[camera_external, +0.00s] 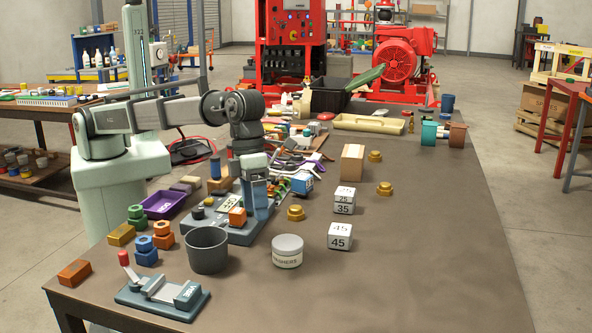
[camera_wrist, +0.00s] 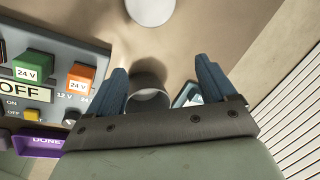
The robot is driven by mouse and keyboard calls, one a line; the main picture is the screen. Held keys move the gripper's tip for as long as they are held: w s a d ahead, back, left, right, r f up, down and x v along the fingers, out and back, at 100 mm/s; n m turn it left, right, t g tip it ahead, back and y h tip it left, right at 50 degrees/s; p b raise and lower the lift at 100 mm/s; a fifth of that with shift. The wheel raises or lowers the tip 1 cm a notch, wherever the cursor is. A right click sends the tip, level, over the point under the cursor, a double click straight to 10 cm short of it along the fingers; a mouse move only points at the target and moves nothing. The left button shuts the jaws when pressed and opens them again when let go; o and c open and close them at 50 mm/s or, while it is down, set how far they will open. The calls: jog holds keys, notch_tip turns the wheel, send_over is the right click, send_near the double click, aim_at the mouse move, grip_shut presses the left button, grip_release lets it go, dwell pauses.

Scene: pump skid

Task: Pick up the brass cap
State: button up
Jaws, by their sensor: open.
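Three brass-coloured, cap-like pieces stand on the right half of the bench in the external view: a near brass cap (camera_external: 296,213), a middle brass cap (camera_external: 384,188) and a far brass cap (camera_external: 375,156). I cannot tell which one the task means. My gripper (camera_external: 258,210) points down over the switch panel area, left of the near brass cap and apart from it. In the wrist view, the blue fingers of my gripper (camera_wrist: 163,80) are spread with nothing held between them. No brass cap shows in the wrist view.
A grey cup (camera_external: 207,250) and a washers jar (camera_external: 288,251) stand in front of my gripper. The switch panel (camera_wrist: 50,75) with coloured blocks is close by. White number blocks (camera_external: 340,236) and a tan block (camera_external: 352,163) stand right.

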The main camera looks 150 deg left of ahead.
jog(key=s+a+r+g, duration=0.2)
jog(key=s+a+g, duration=0.1)
jog(key=s+a, duration=1.3)
send_over(296, 207)
notch_tip(296, 207, down, 8)
jog(key=shift+a+f, duration=0.15)
jog(key=shift+f, duration=0.1)
jog(key=shift+d+f, duration=0.2)
jog(key=shift+f, duration=2.4)
jog(key=c, duration=1.2)
